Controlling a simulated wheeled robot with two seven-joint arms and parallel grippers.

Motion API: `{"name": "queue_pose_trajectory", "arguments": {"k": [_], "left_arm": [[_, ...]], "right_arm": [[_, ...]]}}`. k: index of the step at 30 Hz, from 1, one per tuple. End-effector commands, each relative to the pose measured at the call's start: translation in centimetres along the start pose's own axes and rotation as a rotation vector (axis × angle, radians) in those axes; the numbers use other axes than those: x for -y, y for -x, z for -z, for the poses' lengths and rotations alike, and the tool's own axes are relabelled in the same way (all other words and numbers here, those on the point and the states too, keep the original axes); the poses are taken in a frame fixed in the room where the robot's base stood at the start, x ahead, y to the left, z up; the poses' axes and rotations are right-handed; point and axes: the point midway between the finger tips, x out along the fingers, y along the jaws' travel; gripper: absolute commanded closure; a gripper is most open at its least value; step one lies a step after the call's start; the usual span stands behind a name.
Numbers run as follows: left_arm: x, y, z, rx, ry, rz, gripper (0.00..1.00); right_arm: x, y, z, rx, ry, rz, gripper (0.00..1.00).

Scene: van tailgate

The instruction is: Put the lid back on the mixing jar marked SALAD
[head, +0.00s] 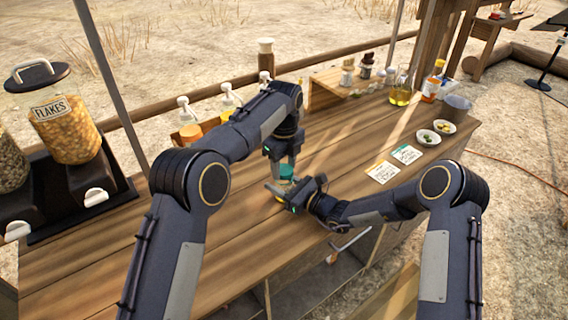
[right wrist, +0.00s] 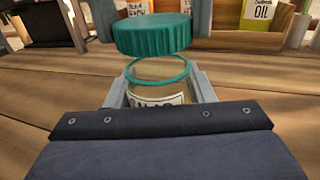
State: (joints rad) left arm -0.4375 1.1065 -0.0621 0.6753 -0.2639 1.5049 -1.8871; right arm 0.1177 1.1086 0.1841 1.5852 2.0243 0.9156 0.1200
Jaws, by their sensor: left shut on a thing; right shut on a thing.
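The teal ribbed lid (right wrist: 153,36) is above the mouth of a clear jar (right wrist: 158,75) in the right wrist view, with a visible gap between them. The jar has a teal ring at its rim and a white label (right wrist: 160,99), mostly hidden by my gripper, so its word cannot be read. My right gripper (right wrist: 157,90) is shut around the jar, one finger on each side. In the head view my left gripper (head: 286,166) comes down from above, shut on the lid (head: 287,171). My right gripper (head: 278,193) is just below it; the jar there is mostly hidden.
Pump bottles (head: 228,101) stand behind my left arm. A FLAKES dispenser (head: 64,128) is at the left. Two cards (head: 383,171), small bowls (head: 428,137), an oil bottle (head: 400,92) and a metal cup (head: 456,108) are at the right. The wooden counter (head: 90,265) is clear at the front left.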

Motion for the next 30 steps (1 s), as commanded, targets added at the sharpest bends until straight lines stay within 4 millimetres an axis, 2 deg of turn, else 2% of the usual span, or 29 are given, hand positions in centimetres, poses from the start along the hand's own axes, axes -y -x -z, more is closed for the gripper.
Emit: {"name": "queue_pose_trajectory", "arguments": {"k": [26,27,30], "left_arm": [[0.0,-1.1,0.0,0.001,-0.001,0.000,0.75],[0.0,-1.2,0.0,0.001,-0.001,0.000,0.75],[0.0,-1.1,0.0,0.001,-0.031,0.000,0.75]], "right_arm": [[0.0,0.0,0.0,0.000,0.000,0.000,0.92],[0.0,0.0,0.0,0.000,0.000,0.000,1.00],[0.0,0.0,0.0,0.000,0.000,0.000,1.00]]}}
